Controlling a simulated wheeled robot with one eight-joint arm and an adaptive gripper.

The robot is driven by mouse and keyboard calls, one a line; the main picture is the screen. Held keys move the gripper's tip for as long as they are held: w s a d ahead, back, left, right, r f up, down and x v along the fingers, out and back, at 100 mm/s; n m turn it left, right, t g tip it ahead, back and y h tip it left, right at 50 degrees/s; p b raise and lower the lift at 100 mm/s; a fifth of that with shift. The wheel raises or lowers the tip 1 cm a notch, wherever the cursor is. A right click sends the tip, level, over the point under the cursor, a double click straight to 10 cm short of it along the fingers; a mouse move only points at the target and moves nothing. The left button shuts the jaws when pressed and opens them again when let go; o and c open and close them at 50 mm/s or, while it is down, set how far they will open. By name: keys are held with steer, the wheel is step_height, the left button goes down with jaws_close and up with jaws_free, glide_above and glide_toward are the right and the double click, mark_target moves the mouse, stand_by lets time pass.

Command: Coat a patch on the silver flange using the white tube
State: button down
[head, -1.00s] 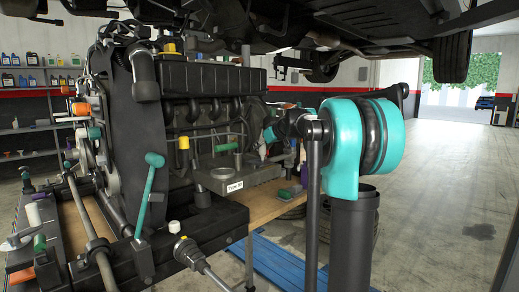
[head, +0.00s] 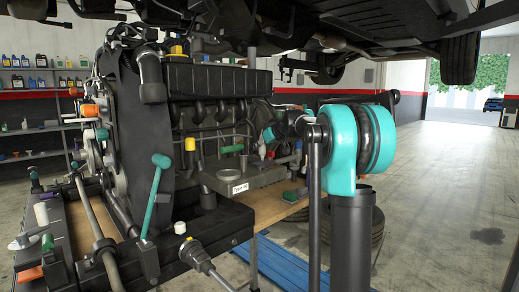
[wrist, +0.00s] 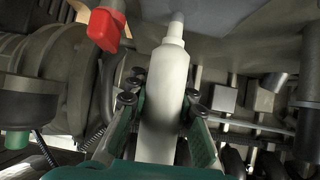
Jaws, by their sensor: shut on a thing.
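The white tube (wrist: 165,85) stands upright in the wrist view, its narrow nozzle pointing to the top of the picture. My gripper (wrist: 160,102) is shut on it, with a green and black finger on each side of the tube's body. The nozzle tip meets a smooth grey surface (wrist: 220,18) at the top edge in that view. I cannot tell whether this is the silver flange, or whether the tip touches it. In the head view my gripper is small and largely hidden beyond my teal arm joint, beside the engine.
The dark engine (head: 215,90) fills the left of the head view. A teal mallet (head: 157,185) and a grey tray (head: 243,178) are near it. A red-capped part (wrist: 104,28) is left of the tube in the wrist view.

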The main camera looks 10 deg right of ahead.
steer(key=shift+w+a+r, duration=0.1)
steer(key=shift+w+a, duration=0.3)
steer(key=shift+w, duration=0.3)
steer(key=shift+w+a+r, duration=0.1)
steer(key=shift+w+a, duration=0.25)
steer(key=shift+w, duration=0.3)
steer(key=shift+f, duration=0.2)
steer(key=shift+s+d+r, duration=0.1)
steer(key=shift+s+d, duration=0.4)
steer(key=shift+s, duration=0.1)
steer(key=shift+s+d+f, duration=0.15)
steer(key=shift+s+d, duration=0.3)
steer(key=shift+s, duration=0.25)
steer(key=shift+s+d+f, duration=0.1)
steer(key=shift+s+d, duration=0.35)
steer(key=shift+s, duration=0.2)
steer(key=shift+r, duration=0.1)
steer(key=shift+r, duration=0.4)
